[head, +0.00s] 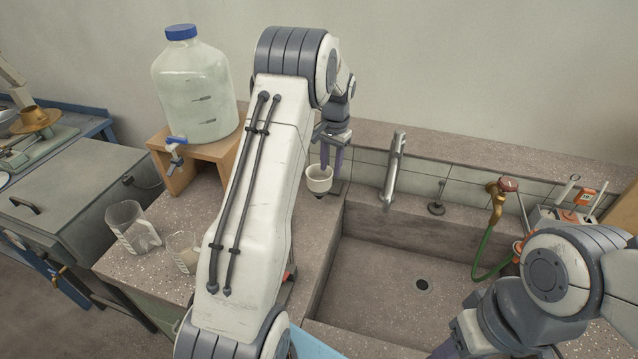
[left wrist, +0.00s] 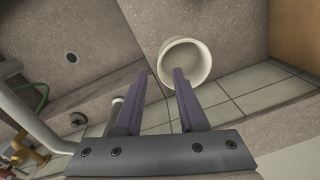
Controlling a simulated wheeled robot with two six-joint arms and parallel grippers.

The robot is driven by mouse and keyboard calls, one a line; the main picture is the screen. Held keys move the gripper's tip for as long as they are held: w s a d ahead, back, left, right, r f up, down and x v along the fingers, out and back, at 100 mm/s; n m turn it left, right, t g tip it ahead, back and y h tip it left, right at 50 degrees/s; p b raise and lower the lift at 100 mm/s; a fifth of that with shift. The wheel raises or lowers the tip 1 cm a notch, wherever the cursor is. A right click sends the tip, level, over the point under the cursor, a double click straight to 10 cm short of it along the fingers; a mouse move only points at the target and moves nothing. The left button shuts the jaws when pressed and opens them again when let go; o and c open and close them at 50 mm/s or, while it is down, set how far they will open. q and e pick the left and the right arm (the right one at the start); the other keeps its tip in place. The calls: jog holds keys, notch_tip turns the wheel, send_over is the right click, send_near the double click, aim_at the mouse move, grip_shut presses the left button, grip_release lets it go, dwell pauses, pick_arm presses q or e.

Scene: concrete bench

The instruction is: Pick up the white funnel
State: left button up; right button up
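The white funnel (head: 319,179) is near the back of the bench, left of the sink, with its wide mouth up and a short dark tip below. It also shows in the left wrist view (left wrist: 202,58) as a round white rim seen from above. My left gripper (head: 331,160) points down at the funnel, with a clear gap between its purple fingers. In the left wrist view the gripper (left wrist: 160,73) has one finger overlapping the funnel's mouth and the other beside its rim. I cannot tell whether either finger touches it. My right gripper is out of view.
A large jug with a blue cap (head: 197,88) stands on a wooden stand (head: 211,150) at left. Two clear beakers (head: 132,228) (head: 184,252) are at the bench's front left. The sink (head: 390,270) with its tap (head: 394,170) lies right of the funnel.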

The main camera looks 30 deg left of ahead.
aim_at(330, 177)
pick_arm(q)
notch_tip(330, 177, down, 5)
jog(key=shift+w+a+p, duration=0.1)
jog(key=shift+p, duration=0.6)
grip_shut()
dwell(0.9)
